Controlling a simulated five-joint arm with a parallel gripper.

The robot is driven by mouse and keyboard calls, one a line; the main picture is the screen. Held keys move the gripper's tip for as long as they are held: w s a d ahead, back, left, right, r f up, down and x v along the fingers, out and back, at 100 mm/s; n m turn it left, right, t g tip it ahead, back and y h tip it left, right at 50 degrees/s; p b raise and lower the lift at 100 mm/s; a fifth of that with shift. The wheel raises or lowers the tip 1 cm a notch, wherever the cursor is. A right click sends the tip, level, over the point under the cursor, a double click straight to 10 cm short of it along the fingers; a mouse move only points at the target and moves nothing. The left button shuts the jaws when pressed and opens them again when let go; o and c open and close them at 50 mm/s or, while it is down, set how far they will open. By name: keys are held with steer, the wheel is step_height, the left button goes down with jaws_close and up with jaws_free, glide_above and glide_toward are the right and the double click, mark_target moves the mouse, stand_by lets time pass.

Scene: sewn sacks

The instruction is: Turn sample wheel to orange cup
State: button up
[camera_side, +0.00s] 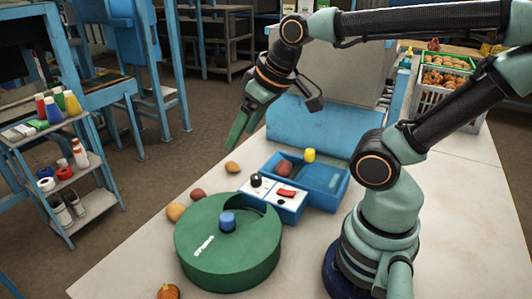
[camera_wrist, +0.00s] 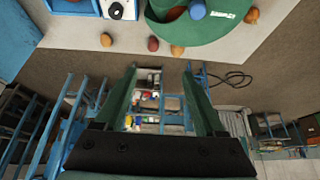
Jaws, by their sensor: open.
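The sample wheel (camera_side: 228,258) is a round green drum with a blue knob (camera_side: 227,221) on top and a white mark on its upper face. It lies on the pale table, and a notch shows at its far edge. In the wrist view the wheel (camera_wrist: 215,28) is at the top, partly cut off, with its blue knob (camera_wrist: 197,9) and a reddish-brown thing visible at the notch. I cannot make out an orange cup. My gripper (camera_side: 240,140) is open and empty, up in the air beyond the wheel and apart from it; its fingers also show in the wrist view (camera_wrist: 160,80).
A control box (camera_side: 273,198) with a black knob and red switch stands behind the wheel. A blue tray (camera_side: 318,180) holds a reddish potato and a yellow piece. Loose potatoes (camera_side: 175,212) lie along the table's left edge. A shelf cart (camera_side: 68,160) stands left.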

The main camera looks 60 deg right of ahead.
mark_target(227, 217)
steer(key=a+f+n+g, duration=0.2)
steer(key=a+f+g, duration=0.3)
steer(key=a+g, duration=0.15)
steer(key=shift+t, duration=0.45)
steer(key=f, duration=0.8)
steer(key=w+f, duration=0.1)
steer(key=f, duration=0.3)
steer(key=shift+a, duration=0.15)
jaws_close()
stand_by(0.7)
